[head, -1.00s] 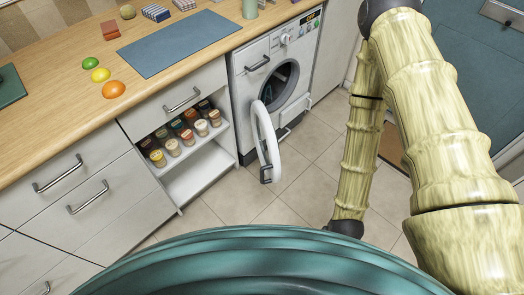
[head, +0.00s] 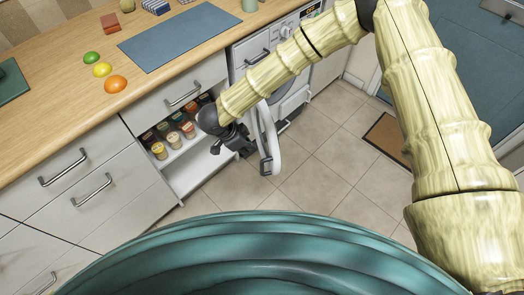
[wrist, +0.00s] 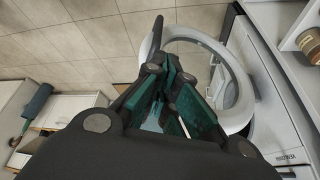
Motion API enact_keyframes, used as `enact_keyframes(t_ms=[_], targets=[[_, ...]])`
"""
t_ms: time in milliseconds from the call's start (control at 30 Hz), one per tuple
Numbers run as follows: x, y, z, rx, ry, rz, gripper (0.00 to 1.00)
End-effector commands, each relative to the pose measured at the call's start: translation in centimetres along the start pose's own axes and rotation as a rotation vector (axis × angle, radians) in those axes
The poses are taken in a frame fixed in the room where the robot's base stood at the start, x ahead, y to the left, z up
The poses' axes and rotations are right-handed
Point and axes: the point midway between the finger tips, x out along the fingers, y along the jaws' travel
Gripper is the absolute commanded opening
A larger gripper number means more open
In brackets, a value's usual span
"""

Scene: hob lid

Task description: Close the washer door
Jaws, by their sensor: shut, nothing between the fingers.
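The washer (head: 291,103) stands under the counter, mostly covered by my forearm in the head view. Its round white door (head: 270,140) hangs open, swung out into the room, with a dark latch part on its free edge. My gripper (head: 243,147) is just left of the door in the head view, in front of the open spice shelf. In the wrist view the door ring (wrist: 238,95) lies beyond and around the fingers of my gripper (wrist: 176,75). The fingers are shut and empty. I cannot tell whether they touch the door.
Spice jars (head: 173,140) stand on the open shelf (head: 190,172) left of the washer. White drawers (head: 85,185) run further left. The wooden counter (head: 60,75) holds fruit and a blue mat (head: 187,38). The tiled floor (head: 320,175) is clear, with a brown doormat (head: 390,138) at right.

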Motion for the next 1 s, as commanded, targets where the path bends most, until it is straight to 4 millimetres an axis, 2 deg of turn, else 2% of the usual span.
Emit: enact_keyframes(t_ms=[33, 133, 300, 467, 933, 1000], targets=[[-1.0, -0.5, 0.3, 0.025, -0.010, 0.022, 0.00], [-2.3, -0.9, 0.6, 0.055, -0.022, 0.056, 0.00], [-2.4, -1.1, 0.8, 0.068, -0.028, 0.073, 0.00], [-0.5, -0.8, 0.8, 0.066, -0.027, 0.074, 0.00], [7.2, -0.3, 1.0, 0.065, -0.028, 0.072, 0.00], [7.4, -0.3, -0.1, 0.068, -0.027, 0.071, 0.00]])
